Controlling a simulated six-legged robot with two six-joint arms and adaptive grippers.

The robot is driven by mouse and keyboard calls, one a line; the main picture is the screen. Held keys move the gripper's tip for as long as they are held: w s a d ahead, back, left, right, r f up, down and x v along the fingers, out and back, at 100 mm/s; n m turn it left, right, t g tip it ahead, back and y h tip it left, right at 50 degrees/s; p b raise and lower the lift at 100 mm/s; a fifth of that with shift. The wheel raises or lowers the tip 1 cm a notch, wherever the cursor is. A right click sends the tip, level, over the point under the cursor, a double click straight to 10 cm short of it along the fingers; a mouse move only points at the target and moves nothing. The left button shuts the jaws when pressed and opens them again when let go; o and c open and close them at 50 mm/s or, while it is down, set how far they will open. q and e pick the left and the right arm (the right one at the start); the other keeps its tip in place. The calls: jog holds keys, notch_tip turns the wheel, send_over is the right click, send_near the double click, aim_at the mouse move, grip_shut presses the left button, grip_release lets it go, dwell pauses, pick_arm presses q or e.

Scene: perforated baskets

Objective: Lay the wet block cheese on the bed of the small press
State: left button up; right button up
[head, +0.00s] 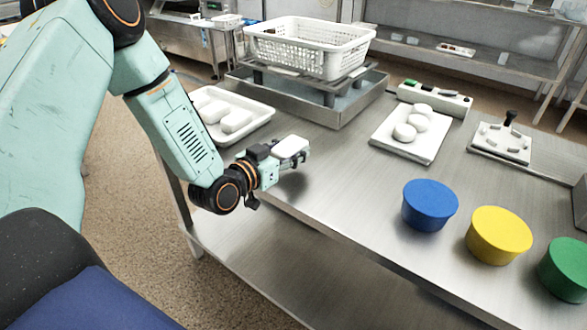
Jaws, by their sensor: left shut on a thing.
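My left gripper (299,158) is shut on a white block cheese (290,147), held just above the near left part of the steel table. Fingers hide part of the block. More white blocks lie in a white tray (262,113) behind and left of the gripper. No press shows plainly. A white plate with a black knob (485,146) and small pale pieces lies at the right, and a grey thing (580,203) is cut off by the right edge. I cannot tell whether either is the small press. My right gripper is not in view.
A white perforated basket (310,52) stands on a rack over a steel tray (376,90). A white board (390,148) holds round cheeses. Blue (430,205), yellow (498,236) and green (567,268) tubs line the front edge. The table's middle (345,180) is clear.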

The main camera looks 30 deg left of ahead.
aim_at(292, 172)
pick_arm(q)
jog(key=shift+s+d+f, duration=0.1)
jog(key=shift+f, duration=0.1)
jog(key=f, duration=0.1)
jog(key=f+b, duration=0.1)
jog(key=f, duration=0.1)
jog(key=shift+d+b, duration=0.3)
jog(key=shift+d, duration=0.1)
jog(key=shift+w+a+f, duration=0.15)
jog(key=shift+w, duration=0.05)
jog(key=shift+a, duration=0.1)
jog(key=shift+s, duration=0.2)
jog(key=shift+d, duration=0.2)
jog(key=o, duration=1.2)
jog(key=shift+w+a+f, duration=0.1)
jog(key=shift+a+f, duration=0.05)
jog(key=shift+o, duration=0.5)
